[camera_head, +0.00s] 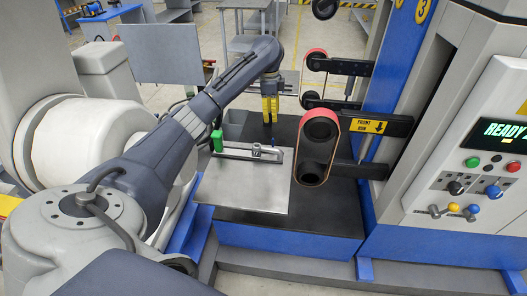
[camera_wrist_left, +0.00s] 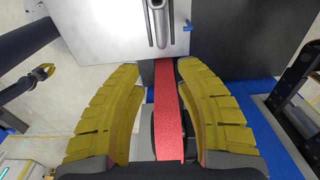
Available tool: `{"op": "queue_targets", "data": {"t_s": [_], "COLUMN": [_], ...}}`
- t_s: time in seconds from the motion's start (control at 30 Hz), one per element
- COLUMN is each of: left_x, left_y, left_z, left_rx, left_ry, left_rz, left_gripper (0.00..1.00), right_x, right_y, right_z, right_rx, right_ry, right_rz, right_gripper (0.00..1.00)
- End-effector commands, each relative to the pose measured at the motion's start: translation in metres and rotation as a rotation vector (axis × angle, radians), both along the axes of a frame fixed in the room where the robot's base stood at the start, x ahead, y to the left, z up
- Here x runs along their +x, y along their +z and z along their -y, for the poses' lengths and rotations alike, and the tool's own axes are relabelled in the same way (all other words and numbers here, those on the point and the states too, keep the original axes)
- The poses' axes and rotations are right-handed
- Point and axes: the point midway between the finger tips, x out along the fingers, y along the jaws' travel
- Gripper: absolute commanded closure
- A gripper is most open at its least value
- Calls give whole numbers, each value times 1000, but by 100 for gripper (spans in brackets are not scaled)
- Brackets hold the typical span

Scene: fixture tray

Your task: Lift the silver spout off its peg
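A silver spout (camera_head: 258,152) with a long arm lies over the grey metal plate (camera_head: 240,186) of the fixture. A silver tube that appears to be the spout (camera_wrist_left: 158,18) shows at the top of the left wrist view. The peg is hidden or too small to tell. My left gripper (camera_head: 270,112) has yellow fingers pointing down, just beyond the spout in the head view. In the left wrist view the gripper (camera_wrist_left: 161,68) is open, and the spout lies past its fingertips. My right gripper does not clearly show.
A green block (camera_head: 217,139) and a small blue part (camera_head: 274,141) stand by the spout. A belt unit (camera_head: 316,148) stands close on the right. A red strip (camera_wrist_left: 169,112) shows between the fingers in the wrist view; its distance is unclear. Plate's front is clear.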

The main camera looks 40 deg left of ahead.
Motion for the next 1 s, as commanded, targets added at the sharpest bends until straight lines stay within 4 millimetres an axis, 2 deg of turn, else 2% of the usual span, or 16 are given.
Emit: {"op": "queue_targets", "data": {"t_s": [0.1,0.2,0.8,1.0], "left_x": [-6,-8,-8,-8], "left_y": [-9,-19,-107,-125], "left_z": [-13,-16,-16,-16], "left_rx": [49,61,58,59], "left_ry": [-2,-3,-2,-2], "left_rz": [-29,-37,-38,-36], "left_gripper": [65,65,65,65], "right_x": [-3,-4,-3,-3], "right_y": [0,0,0,0], "right_z": [-1,-2,-3,-3], "right_rx": [1,2,3,3], "right_ry": [0,-1,-1,-1], "right_rz": [-3,-5,-4,-4], "right_gripper": [100,100,100,100]}}
